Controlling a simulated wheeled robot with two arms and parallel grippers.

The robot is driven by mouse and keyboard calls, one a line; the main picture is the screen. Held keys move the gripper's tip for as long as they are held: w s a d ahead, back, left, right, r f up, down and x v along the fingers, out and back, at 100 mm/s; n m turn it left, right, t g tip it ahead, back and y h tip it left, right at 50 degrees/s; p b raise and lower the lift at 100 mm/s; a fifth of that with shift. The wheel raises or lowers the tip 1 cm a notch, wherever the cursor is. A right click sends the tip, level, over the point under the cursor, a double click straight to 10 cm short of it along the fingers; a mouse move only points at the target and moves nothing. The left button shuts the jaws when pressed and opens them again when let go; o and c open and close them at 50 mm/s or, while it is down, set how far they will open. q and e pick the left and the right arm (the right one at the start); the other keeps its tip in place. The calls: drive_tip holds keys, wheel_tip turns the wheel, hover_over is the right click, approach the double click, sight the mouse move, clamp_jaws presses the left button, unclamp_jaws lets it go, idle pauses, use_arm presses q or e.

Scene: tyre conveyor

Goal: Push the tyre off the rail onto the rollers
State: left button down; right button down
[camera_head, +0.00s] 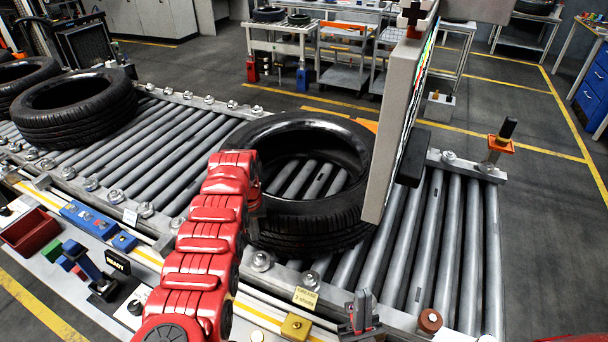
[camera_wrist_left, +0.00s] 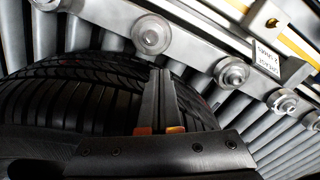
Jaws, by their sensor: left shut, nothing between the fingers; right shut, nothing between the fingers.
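The black tyre (camera_head: 310,235) lies on its side on the grey rollers (camera_head: 425,245). Its near left edge is close to the near rail (camera_head: 288,275); I cannot tell whether it rests on that rail. My left gripper (camera_head: 257,208) is at the tyre's left side, mostly hidden by my red arm. In the left wrist view its shut fingers (camera_wrist_left: 161,95) lie against or just over the tyre tread (camera_wrist_left: 85,95), with the bolted rail (camera_wrist_left: 190,55) beyond.
A screen panel (camera_head: 402,115) hides the tyre's right side. More tyres (camera_head: 75,110) lie on the left of the conveyor. An orange-topped post (camera_head: 500,146) stands at the far right corner. Rollers right of the tyre are clear.

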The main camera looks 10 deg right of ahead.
use_arm(q)
drive_tip(key=s+p, duration=0.1)
drive_tip(key=p, duration=0.3)
drive_tip(key=s+a+p, duration=0.1)
drive_tip(key=p, duration=0.4)
drive_tip(key=shift+s+a+r, duration=0.1)
drive_tip(key=shift+a, duration=0.15)
wheel_tip(320, 180, up, 13)
drive_tip(key=p, duration=0.5)
idle(0.6)
idle(0.4)
